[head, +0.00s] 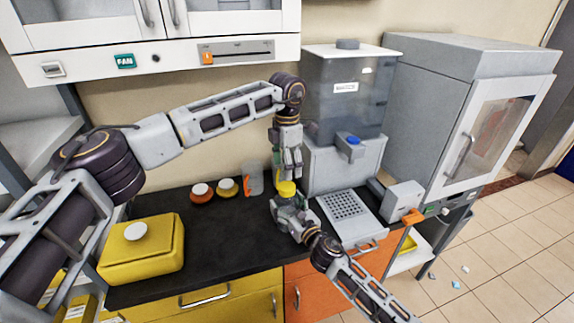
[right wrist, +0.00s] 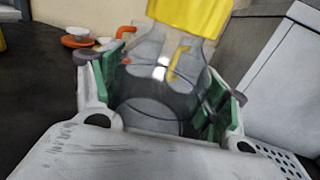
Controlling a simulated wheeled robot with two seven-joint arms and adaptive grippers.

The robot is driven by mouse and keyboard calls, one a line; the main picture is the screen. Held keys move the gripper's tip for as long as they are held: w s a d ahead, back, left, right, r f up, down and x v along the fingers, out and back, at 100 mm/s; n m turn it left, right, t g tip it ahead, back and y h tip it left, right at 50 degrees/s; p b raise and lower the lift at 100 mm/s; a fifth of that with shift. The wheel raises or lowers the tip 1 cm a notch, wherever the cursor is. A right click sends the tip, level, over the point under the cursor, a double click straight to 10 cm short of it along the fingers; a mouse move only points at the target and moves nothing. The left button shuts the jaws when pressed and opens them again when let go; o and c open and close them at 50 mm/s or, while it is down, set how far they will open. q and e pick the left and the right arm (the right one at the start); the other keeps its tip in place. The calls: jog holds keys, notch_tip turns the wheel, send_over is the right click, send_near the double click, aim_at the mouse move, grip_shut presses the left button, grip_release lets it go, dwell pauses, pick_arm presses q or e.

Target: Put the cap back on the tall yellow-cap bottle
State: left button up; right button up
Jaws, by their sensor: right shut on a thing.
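My right gripper (head: 287,203) comes in from the lower right and is shut on the tall clear bottle (right wrist: 155,80), which stands between its fingers in the right wrist view. The yellow cap (head: 286,188) shows at the bottle's top; it also shows in the right wrist view (right wrist: 190,16). Whether it is seated or only held over the neck I cannot tell. My left gripper (head: 290,172) points straight down, its fingertips right at or just above the cap. I cannot tell whether its fingers grip the cap. The bottle's body is mostly hidden by my right gripper in the head view.
A yellow box with a white knob (head: 134,231) sits at the counter's left. Two low white-topped jars (head: 202,193) (head: 227,187) and a clear container (head: 253,180) stand behind. The dispenser (head: 345,165) and its perforated tray (head: 345,205) are close on the right.

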pick_arm(q)
jog(key=n, duration=0.3)
jog(key=shift+n, duration=0.4)
jog(key=n, duration=0.3)
jog(key=shift+n, duration=0.4)
jog(key=n, duration=0.3)
jog(key=shift+n, duration=0.4)
jog(key=n, duration=0.3)
jog(key=shift+s+n, duration=0.1)
jog(key=shift+n, duration=0.3)
jog(key=n, duration=0.3)
jog(key=shift+n, duration=0.4)
jog(key=n, duration=0.3)
jog(key=shift+n, duration=0.4)
jog(key=n, duration=0.3)
jog(key=shift+n, duration=2.2)
